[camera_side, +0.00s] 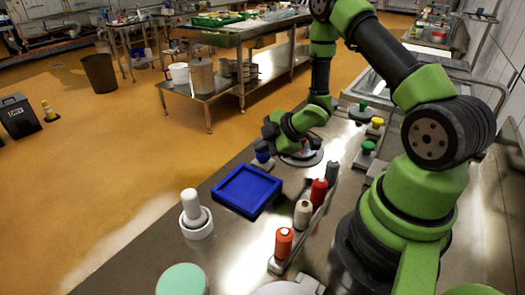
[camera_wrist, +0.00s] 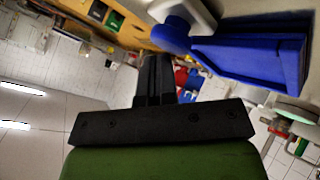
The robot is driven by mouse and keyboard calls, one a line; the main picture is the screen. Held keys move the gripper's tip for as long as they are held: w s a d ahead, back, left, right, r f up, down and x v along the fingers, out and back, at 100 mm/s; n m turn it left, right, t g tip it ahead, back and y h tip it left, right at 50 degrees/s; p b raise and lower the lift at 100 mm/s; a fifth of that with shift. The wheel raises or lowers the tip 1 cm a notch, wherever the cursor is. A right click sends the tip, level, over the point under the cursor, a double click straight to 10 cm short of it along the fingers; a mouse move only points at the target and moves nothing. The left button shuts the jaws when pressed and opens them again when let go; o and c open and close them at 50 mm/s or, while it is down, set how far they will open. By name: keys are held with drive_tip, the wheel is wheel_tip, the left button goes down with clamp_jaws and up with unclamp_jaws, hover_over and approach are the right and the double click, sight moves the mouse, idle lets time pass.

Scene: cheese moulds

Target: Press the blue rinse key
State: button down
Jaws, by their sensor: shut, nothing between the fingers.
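The blue rinse key is a round blue knob (camera_side: 262,152) on a grey base on the steel counter, just left of a round plate. It also shows in the wrist view as a blue knob (camera_wrist: 175,38) on a pale base. My gripper (camera_side: 268,132) is just above and beside the knob in the side view. In the wrist view the black fingers of my gripper (camera_wrist: 158,60) are together with nothing between them, and their tips appear close to the knob. I cannot tell whether they touch it. The arm partly hides the plate behind.
A blue square tray (camera_side: 246,191) lies in front of the key. Several coloured knobs, such as a green one (camera_side: 367,147), stand at right. A rack holds bottle-shaped pieces, one red (camera_side: 319,191). A white pestle-like piece (camera_side: 193,207) stands at front left.

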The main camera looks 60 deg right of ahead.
drive_tip(key=shift+r, duration=0.65)
wheel_tip(320, 180, up, 6)
idle(0.5)
wheel_tip(320, 180, up, 9)
drive_tip(key=m+h, duration=0.3)
drive_tip(key=m, duration=0.2)
hover_over(263, 155)
drive_tip(key=s, duration=0.1)
drive_tip(key=s+a+r+m+h, duration=0.1)
drive_tip(key=s+a+r+m, duration=0.25)
drive_tip(key=r, duration=0.25)
drive_tip(key=s+a+r+m+g+y, duration=0.1)
drive_tip(key=s+a+r+m+y, duration=0.3)
drive_tip(key=s+a, duration=0.5)
drive_tip(key=s+m, duration=0.2)
drive_tip(key=s, duration=0.1)
drive_tip(key=shift+s+r+m+g, duration=0.3)
drive_tip(key=shift+s+r+m, duration=0.05)
